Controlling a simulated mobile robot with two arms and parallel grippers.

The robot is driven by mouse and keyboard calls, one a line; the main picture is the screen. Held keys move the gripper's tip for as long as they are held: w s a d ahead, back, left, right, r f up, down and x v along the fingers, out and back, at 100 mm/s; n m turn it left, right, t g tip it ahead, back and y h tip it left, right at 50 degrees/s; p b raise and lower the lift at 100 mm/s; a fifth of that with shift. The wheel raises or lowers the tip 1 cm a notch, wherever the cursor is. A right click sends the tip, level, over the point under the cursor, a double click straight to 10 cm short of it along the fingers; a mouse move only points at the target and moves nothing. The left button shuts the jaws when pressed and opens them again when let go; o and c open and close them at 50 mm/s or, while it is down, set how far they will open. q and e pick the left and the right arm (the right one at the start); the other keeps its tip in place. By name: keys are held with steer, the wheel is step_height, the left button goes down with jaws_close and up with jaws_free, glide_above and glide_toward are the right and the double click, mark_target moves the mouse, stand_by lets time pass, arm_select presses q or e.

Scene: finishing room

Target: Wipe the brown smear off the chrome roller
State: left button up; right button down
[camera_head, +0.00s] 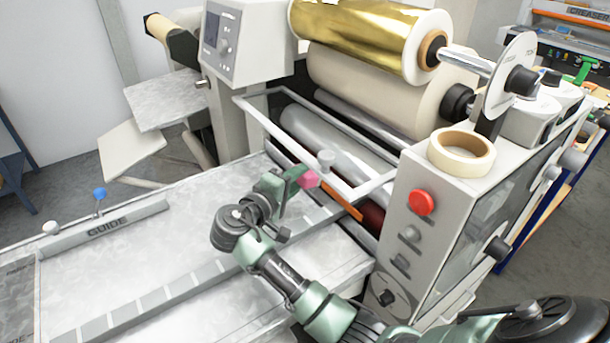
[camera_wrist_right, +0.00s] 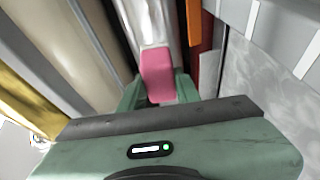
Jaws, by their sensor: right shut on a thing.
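The chrome roller (camera_head: 325,140) lies inside the laminating machine, behind a light frame bar, and also shows at the top of the right wrist view (camera_wrist_right: 146,22). I cannot make out a brown smear on its visible part. My right gripper (camera_head: 297,177) is shut on a pink pad (camera_head: 309,179), which sticks out between the fingers in the right wrist view (camera_wrist_right: 158,72). The pad's tip is at the roller in that view. I cannot tell whether it touches. My left gripper is not in view.
A gold foil roll (camera_head: 360,35) and a beige roll (camera_head: 375,90) sit above. The machine's side panel (camera_head: 435,225) has a red button (camera_head: 421,202) and a tape roll (camera_head: 461,153) on top. A feed table (camera_head: 150,255) with a guide bar (camera_head: 108,229) spreads left, mostly clear.

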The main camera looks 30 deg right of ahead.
steer(key=shift+d, duration=0.1)
stand_by(0.4)
steer(key=d+f, duration=0.1)
steer(key=d, duration=0.5)
steer(key=shift+w+d+f, duration=0.15)
steer(key=shift+w+d, duration=0.1)
steer(key=shift+d, duration=0.1)
steer(key=shift+d+f, duration=0.2)
steer(key=shift+d, duration=0.8)
stand_by(0.5)
steer(key=s+p, duration=0.2)
steer(key=s, duration=0.1)
steer(key=shift+s+r, duration=0.15)
steer(key=shift+s, duration=0.3)
steer(key=shift+d, duration=0.2)
